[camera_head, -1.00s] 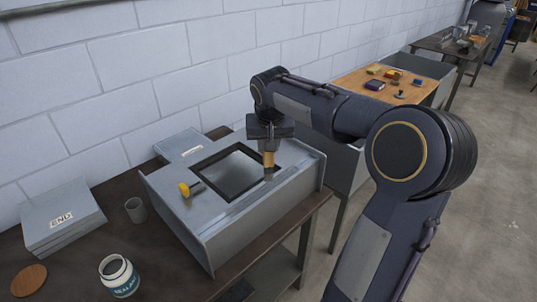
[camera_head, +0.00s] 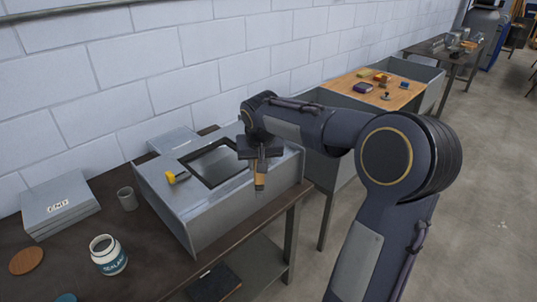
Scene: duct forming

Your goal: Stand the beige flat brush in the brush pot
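The beige flat brush (camera_head: 260,181) hangs bristles down from my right gripper (camera_head: 260,160), whose fingers are shut around its upper part. It appears in front of the near right part of the grey duct box (camera_head: 218,206); whether it touches the box is unclear. The likely brush pot, a small grey cup (camera_head: 127,199), stands upright on the dark bench to the left of the box, well apart from the brush. Nothing is seen sticking out of the cup. My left gripper is not in view.
A yellow-headed tool (camera_head: 177,178) lies on the box top beside a dark rectangular opening (camera_head: 214,163). An open sealant jar (camera_head: 108,255), a round brown disc (camera_head: 27,261) and stacked grey panels (camera_head: 60,205) stand on the bench (camera_head: 160,268). A block wall runs behind.

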